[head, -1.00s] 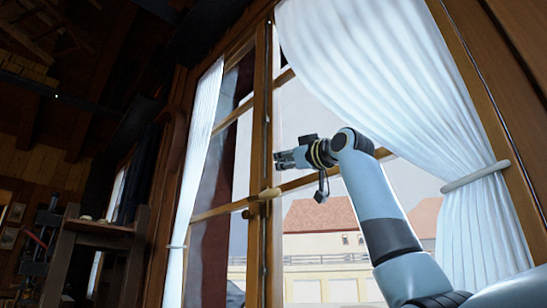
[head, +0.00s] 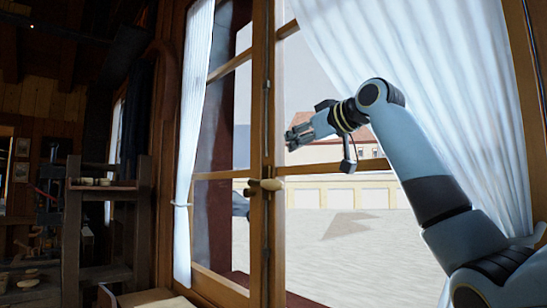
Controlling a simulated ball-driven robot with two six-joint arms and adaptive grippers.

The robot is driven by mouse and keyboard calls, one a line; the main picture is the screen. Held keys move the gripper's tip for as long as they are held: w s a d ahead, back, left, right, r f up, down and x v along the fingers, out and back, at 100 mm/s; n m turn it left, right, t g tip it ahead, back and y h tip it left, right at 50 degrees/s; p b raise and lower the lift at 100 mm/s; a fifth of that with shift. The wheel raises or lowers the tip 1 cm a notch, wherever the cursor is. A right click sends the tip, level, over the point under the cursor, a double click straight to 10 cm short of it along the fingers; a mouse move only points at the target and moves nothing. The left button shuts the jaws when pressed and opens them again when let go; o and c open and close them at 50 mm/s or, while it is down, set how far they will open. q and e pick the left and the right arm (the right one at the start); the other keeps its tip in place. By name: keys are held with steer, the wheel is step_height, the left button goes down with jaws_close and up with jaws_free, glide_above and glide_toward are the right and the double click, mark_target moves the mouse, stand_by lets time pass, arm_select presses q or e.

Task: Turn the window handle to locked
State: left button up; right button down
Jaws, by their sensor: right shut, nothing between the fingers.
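The window handle (head: 266,185) is a pale wooden knob-like lever on the middle upright of the window frame. My right gripper (head: 290,138) is shut and empty. In the picture it is above and to the right of the handle, in front of the glass, apart from the handle. The window (head: 258,105) has a brown wooden frame with crossbars. Its left part looks swung at an angle, but I cannot tell whether it is open. My left gripper is not in view.
White curtains hang at the left (head: 195,130) and the right (head: 430,60) of the window. A dark wooden shelf stand (head: 72,215) with small turned pieces stands at the left. A pale surface (head: 150,298) lies below the window.

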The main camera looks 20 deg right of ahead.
steer(key=p, duration=0.3)
glide_above(273, 181)
steer(key=f, duration=0.1)
step_height(273, 181, down, 4)
steer(key=shift+w+r+p, duration=0.15)
steer(key=shift+r+p, duration=0.1)
steer(key=shift+p, duration=0.5)
steer(key=shift+d+f, duration=0.15)
steer(key=shift+f, duration=0.4)
